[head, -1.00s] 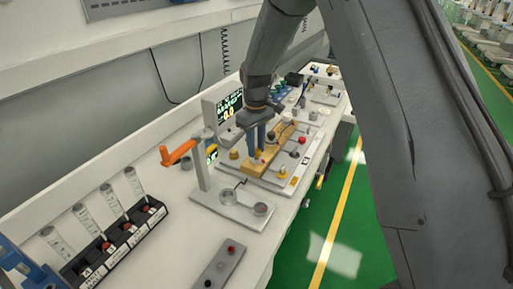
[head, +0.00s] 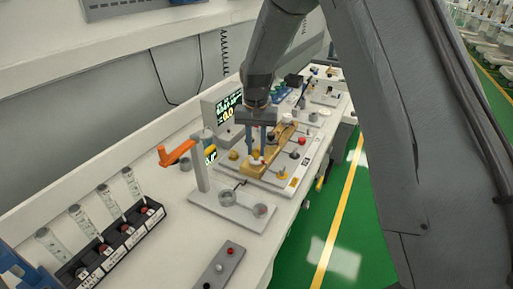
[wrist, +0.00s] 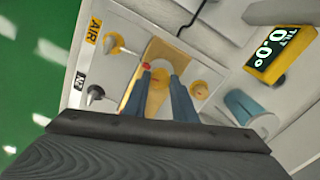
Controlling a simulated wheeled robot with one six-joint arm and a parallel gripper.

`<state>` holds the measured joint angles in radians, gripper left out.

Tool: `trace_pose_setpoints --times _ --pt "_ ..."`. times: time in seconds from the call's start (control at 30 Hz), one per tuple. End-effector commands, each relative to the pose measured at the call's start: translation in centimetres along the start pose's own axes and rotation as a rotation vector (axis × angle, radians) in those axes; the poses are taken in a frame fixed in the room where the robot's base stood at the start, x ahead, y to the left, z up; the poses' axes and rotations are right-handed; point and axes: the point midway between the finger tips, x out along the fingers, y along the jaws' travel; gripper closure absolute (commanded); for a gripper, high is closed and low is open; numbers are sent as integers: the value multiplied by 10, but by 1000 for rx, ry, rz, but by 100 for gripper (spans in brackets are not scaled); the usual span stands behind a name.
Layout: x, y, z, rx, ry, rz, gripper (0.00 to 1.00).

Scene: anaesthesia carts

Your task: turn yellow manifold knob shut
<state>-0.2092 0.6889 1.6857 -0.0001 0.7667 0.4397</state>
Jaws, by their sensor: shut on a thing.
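A small red spot shows beside the left fingertip. In the head view the block (head: 259,169) lies on the bench, and my gripper (head: 263,150) points down at it. The fingers largely hide the knob there, so its angle is hard to read.
Another yellow knob (wrist: 198,90) stands close to the right finger. A yellow tilt display (wrist: 281,55) is at right.

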Motion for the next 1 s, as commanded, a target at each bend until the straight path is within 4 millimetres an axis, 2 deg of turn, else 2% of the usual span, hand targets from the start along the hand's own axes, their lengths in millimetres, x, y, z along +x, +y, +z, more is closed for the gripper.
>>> trace_pose_setpoints --times 0.4,0.93,0.97,1.0 --pt "0 0 1 174 -3 1 98" --pt "0 1 1 195 -2 1 98" --pt "0 1 1 195 -2 1 70" --pt "0 1 1 195 -2 0 64"
